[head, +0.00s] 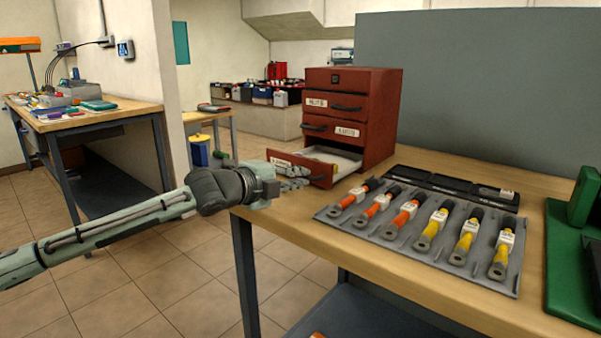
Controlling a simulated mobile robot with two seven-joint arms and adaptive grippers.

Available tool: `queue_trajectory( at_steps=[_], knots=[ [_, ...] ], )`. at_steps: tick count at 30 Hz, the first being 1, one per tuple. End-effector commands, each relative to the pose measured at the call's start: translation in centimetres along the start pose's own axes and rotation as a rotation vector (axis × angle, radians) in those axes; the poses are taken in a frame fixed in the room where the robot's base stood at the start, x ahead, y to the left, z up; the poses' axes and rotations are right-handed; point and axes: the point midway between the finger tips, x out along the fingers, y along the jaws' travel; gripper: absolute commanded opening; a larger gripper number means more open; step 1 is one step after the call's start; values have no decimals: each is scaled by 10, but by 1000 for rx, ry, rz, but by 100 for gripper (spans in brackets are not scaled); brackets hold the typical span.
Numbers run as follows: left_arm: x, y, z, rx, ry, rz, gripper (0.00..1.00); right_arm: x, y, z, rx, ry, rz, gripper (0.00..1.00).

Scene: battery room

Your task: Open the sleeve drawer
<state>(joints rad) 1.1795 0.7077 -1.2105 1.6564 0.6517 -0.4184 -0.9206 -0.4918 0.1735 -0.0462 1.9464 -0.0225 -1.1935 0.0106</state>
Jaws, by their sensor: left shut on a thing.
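A red drawer cabinet (384,115) stands on the wooden workbench. Its bottom drawer (318,170) is pulled out toward the left front, and its pale inside and some contents show. This drawer's label is too small to read. My left gripper (300,178) is at the front of the bottom drawer, shut on its handle. The handle itself is hidden by the fingers. The drawers above, with white labels and dark handles, are closed. My right gripper is out of view.
A grey tray (328,214) with several orange and yellow handled tools lies at the bench front. A black case (430,184) lies behind it. A green object (573,262) stands at the right edge. A grey panel (480,80) rises behind the bench. Another bench (95,120) is at the left.

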Motion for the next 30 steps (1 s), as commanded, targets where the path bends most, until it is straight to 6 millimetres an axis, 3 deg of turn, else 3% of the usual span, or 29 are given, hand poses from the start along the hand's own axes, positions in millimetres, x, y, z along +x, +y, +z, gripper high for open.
queue_trajectory(
  at_steps=[4,5,10,20,23,30],
  knots=[
    [0,0,0,0,1,0,0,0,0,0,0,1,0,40],
    [0,0,0,0,1,0,10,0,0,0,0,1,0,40],
    [0,0,0,0,1,0,30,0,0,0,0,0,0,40],
    [-3,0,0,0,0,0,30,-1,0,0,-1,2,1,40],
    [-13,0,1,0,-1,-1,30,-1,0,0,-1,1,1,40],
    [-63,0,1,2,-1,0,30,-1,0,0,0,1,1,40]
  ],
)
